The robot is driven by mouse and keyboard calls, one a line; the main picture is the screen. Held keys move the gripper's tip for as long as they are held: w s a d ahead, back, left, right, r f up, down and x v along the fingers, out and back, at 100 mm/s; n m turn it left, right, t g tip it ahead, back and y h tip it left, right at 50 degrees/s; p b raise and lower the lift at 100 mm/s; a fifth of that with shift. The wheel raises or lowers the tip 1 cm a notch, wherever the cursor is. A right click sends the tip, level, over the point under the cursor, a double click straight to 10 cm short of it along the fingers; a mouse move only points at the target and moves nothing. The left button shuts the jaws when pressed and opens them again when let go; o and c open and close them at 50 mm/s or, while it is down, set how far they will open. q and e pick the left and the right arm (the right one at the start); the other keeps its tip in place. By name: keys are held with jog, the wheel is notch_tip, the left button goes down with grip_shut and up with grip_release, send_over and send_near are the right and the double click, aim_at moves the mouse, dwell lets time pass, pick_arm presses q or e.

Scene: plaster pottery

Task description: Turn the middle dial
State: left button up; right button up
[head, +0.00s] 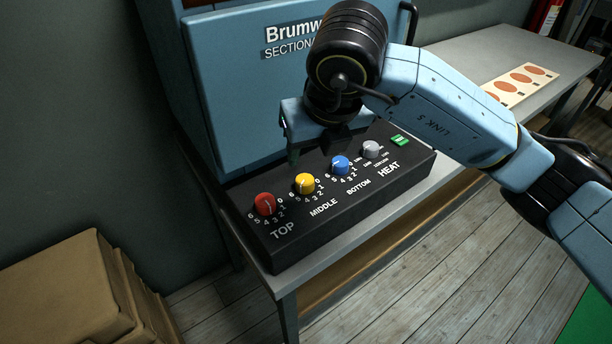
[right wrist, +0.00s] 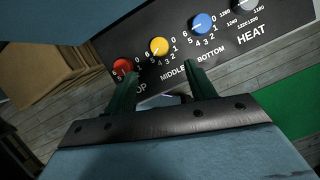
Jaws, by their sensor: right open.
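The middle dial is a yellow knob (head: 304,183) with a white pointer line, above the word MIDDLE on a black control panel (head: 340,225). It also shows in the right wrist view (right wrist: 158,46), beyond the fingertips. My right gripper (head: 314,154) is over the back of the panel, pointing down, open and empty. Its two green fingers (right wrist: 160,75) stand apart in the right wrist view, with the yellow knob showing between and beyond them. The gripper appears clear of the knob; the exact gap cannot be told. My left gripper is not in view.
A red TOP knob (head: 265,204) is left of the yellow one. A blue BOTTOM knob (head: 340,165), a grey HEAT knob (head: 371,149) and a green switch (head: 400,140) are to its right. A blue kiln (head: 225,90) stands behind. Cardboard boxes (head: 70,290) are at lower left.

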aim_at(305, 180)
jog(key=b+x, duration=0.1)
jog(key=x, duration=1)
jog(key=shift+s, duration=0.1)
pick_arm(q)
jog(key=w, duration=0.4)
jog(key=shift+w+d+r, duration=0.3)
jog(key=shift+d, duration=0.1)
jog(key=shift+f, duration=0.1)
pick_arm(e)
jog(key=c, duration=1)
pick_arm(q)
jog(key=shift+b, duration=0.3)
pick_arm(e)
jog(key=shift+o, duration=0.2)
